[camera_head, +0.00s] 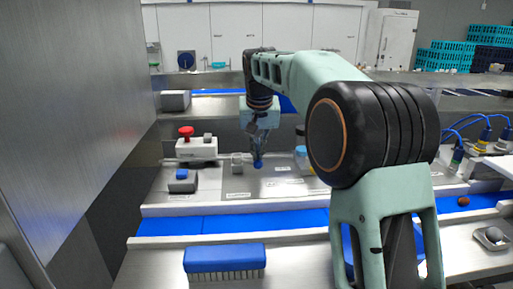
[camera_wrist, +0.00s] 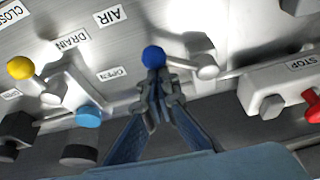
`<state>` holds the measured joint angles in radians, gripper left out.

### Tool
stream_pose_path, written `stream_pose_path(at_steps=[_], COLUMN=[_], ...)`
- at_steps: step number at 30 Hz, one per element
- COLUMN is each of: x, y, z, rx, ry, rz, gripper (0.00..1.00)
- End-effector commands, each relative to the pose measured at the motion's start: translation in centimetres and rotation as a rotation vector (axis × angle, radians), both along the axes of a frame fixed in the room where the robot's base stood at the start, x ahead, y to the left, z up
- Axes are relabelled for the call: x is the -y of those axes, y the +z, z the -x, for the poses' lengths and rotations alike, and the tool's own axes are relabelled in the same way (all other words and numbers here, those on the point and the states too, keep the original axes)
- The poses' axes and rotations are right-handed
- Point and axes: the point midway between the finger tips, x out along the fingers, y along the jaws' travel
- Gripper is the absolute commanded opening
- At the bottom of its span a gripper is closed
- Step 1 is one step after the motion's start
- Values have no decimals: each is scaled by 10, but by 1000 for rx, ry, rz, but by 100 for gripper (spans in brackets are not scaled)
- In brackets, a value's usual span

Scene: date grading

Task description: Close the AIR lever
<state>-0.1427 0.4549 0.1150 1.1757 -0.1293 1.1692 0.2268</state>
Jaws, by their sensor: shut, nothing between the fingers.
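The lever near the AIR label (camera_wrist: 110,15) has a blue ball knob (camera_wrist: 153,57) and a grey arm running right to a round pivot (camera_wrist: 206,68). An OPEN label (camera_wrist: 110,73) lies just left of the knob. My gripper (camera_wrist: 155,80) is shut and empty, its fingertips at the blue knob, touching or nearly touching it. In the head view the blue knob (camera_head: 258,163) shows just under my gripper (camera_head: 259,150), on the grey panel. My fingers hide part of the knob's near side in the wrist view.
A yellow-knobbed lever (camera_wrist: 21,68) stands near the DRAIN label (camera_wrist: 70,41). A STOP box (camera_wrist: 275,85) with a red button (camera_wrist: 312,106) is at the wrist view's right. A blue brush (camera_head: 224,259) and blue belt (camera_head: 240,222) lie in front of the panel.

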Motion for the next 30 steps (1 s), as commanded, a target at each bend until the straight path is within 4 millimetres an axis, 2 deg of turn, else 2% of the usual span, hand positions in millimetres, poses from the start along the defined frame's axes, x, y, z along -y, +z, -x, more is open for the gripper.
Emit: stream_pose_path(at_steps=[6, 18, 30], x=[-6, -20, -35], y=[0, 0, 0], z=[13, 31, 41], rx=[-1, -1, -3], ry=[-188, -180, -180], rz=[1, 0, 1], gripper=[0, 0, 0])
